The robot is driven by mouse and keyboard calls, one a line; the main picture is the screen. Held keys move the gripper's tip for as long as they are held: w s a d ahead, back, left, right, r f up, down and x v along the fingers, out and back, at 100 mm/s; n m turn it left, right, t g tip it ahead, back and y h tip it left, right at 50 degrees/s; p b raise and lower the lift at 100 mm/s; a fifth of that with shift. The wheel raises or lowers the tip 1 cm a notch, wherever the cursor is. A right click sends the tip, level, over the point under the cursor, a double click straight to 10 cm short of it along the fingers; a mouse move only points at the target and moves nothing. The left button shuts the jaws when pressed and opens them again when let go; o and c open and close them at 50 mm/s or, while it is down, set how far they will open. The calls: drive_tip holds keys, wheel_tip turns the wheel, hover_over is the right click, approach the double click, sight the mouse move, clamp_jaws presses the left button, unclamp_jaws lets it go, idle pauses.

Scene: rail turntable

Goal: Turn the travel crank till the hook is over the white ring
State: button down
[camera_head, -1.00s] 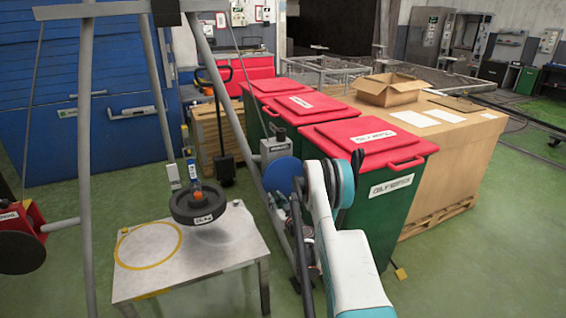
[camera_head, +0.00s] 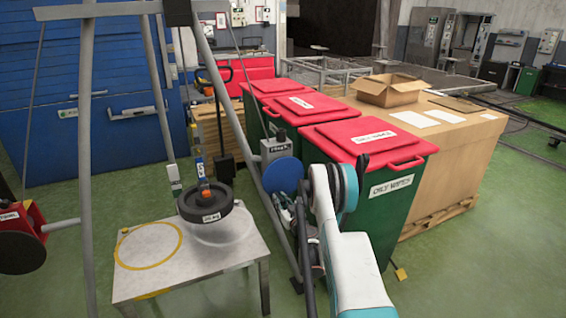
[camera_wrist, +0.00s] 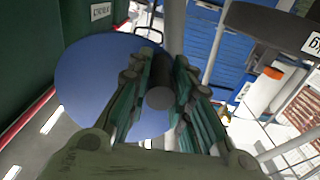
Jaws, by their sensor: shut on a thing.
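The travel crank is a blue disc (camera_head: 282,176) on the rail frame's right leg, with a dark handle (camera_wrist: 160,98) showing in the wrist view. My gripper (camera_wrist: 161,78) is shut on that handle, one finger on each side, in front of the disc. In the head view my arm hides most of the gripper. The hook (camera_head: 204,186), orange with a blue block above, carries a dark round weight (camera_head: 206,203) that hides the hook's tip. The weight hangs above the table. The white ring (camera_head: 240,240) looks like a pale round mark under the weight, partly hidden by it.
The metal table (camera_head: 180,270) has a yellow ring (camera_head: 118,252) at its left. A red winch drum (camera_head: 22,235) is at the far left. Green bins with red lids (camera_head: 365,135) stand close right of the crank. Grey frame legs (camera_head: 86,150) flank the table.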

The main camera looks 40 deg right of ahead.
drive_tip(key=shift+s+d+f, duration=0.2)
drive_tip(key=shift+s+d, duration=0.05)
drive_tip(key=shift+d, duration=0.2)
drive_tip(key=shift+s+d+f, duration=0.2)
drive_tip(key=shift+d, duration=0.35)
drive_tip(key=shift+d+f, duration=0.1)
drive_tip(key=shift+s+d+f, duration=0.1)
drive_tip(key=shift+s+d, duration=0.05)
drive_tip(key=shift+d, duration=0.4)
drive_tip(key=shift+s+d, duration=0.15)
drive_tip(key=shift+d, duration=0.55)
drive_tip(key=c, duration=1.4)
unclamp_jaws()
drive_tip(key=shift+o, duration=1)
drive_tip(key=shift+s+d, duration=0.1)
drive_tip(key=shift+d, duration=0.15)
drive_tip(key=shift+a, duration=0.15)
